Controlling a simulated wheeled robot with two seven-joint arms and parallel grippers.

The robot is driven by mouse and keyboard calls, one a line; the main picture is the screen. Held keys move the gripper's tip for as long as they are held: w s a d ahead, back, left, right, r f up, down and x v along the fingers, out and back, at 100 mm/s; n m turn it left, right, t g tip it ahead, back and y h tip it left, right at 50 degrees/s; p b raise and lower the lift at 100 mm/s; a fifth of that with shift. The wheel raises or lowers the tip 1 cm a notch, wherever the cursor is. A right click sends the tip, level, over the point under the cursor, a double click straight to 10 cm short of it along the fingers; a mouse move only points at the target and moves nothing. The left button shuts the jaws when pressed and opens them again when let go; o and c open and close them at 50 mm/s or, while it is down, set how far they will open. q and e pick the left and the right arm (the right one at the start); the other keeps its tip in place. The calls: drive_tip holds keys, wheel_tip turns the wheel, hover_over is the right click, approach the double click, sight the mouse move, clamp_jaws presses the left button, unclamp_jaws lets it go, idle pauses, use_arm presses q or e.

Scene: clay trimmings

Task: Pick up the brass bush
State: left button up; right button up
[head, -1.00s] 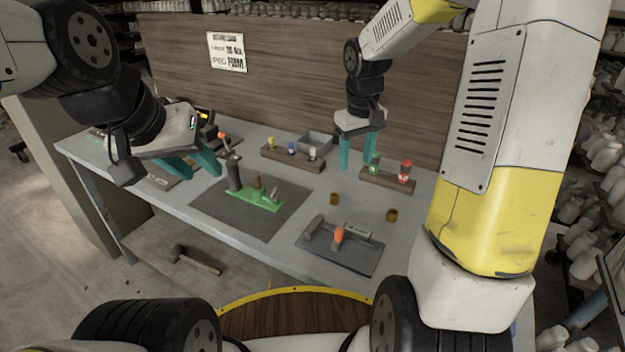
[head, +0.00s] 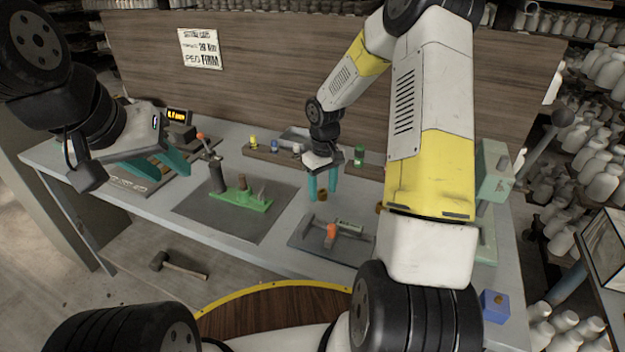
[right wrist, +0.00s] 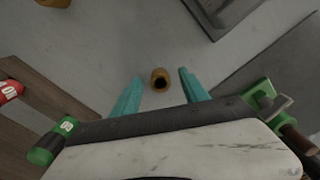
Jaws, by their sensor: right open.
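A small brass bush (head: 322,196) stands on the grey table, and it also shows in the right wrist view (right wrist: 160,80) with its dark bore facing the camera. My right gripper (head: 322,188) is open, with its teal fingers pointing down on either side of this bush. I see gaps between the bush and both fingers in the right wrist view (right wrist: 160,75). A second brass bush (head: 379,208) is partly hidden behind my right arm; one is also cut by the top edge of the right wrist view (right wrist: 52,2). My left gripper (head: 157,164) is open and empty over the table's left part.
A dark tray (head: 345,253) with an orange-topped piece lies just in front of the bush. A green fixture (head: 243,199) sits on a dark mat (head: 205,217) to the left. A wooden rack (head: 268,155) with coloured pieces stands behind. A blue box (head: 495,306) is at the right.

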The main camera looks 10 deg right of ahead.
drive_tip(key=shift+f, duration=0.2)
clamp_jaws()
